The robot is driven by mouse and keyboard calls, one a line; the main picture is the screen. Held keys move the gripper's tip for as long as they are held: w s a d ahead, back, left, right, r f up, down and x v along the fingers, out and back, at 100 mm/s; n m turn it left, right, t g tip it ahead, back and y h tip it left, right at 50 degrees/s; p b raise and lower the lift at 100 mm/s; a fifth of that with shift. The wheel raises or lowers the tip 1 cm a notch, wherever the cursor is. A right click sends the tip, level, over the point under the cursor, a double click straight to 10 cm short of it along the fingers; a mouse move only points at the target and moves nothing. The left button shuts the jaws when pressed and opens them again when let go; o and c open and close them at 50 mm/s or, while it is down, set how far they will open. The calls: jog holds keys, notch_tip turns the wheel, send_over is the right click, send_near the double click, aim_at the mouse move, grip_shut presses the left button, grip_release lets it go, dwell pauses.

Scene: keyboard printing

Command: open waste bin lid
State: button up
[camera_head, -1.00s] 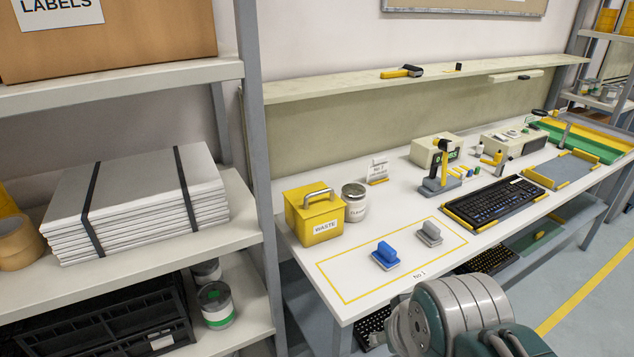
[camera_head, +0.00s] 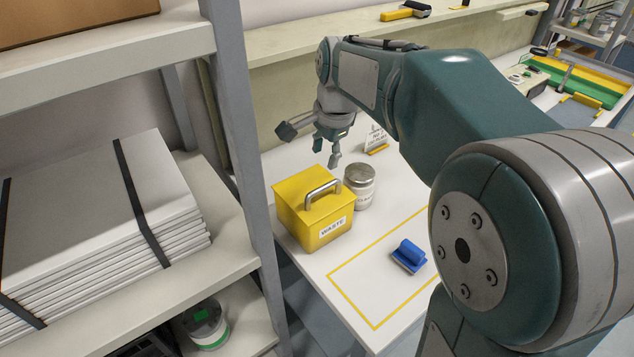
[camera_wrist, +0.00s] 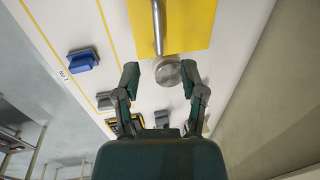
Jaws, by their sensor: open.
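The yellow waste bin (camera_head: 318,227) stands on the white workbench, with a "WASTE" label on its front. Its lid (camera_head: 303,190) is shut and carries a grey metal bar handle (camera_head: 322,192). In the wrist view the yellow lid (camera_wrist: 190,28) fills the top, with the handle (camera_wrist: 158,25) running along it. My gripper (camera_head: 326,160) is open and empty, above and behind the bin, over the area by the metal-capped jar. It also shows in the wrist view (camera_wrist: 160,75), fingers apart with the jar lid between them in the picture.
The jar (camera_head: 360,185) stands close to the bin's right side. A blue-handled tool (camera_head: 409,256) lies inside the yellow outline. A shelf post (camera_head: 240,150) rises left of the bin. The bench front, right of the bin, is mostly clear.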

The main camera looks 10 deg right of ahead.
aim_at(319, 188)
jog(key=f, duration=0.3)
jog(key=w+f, duration=0.1)
jog(key=f, duration=0.6)
jog(key=shift+w+a+f, duration=0.1)
jog(key=shift+w+a, duration=0.25)
jog(key=shift+a, duration=0.05)
grip_shut()
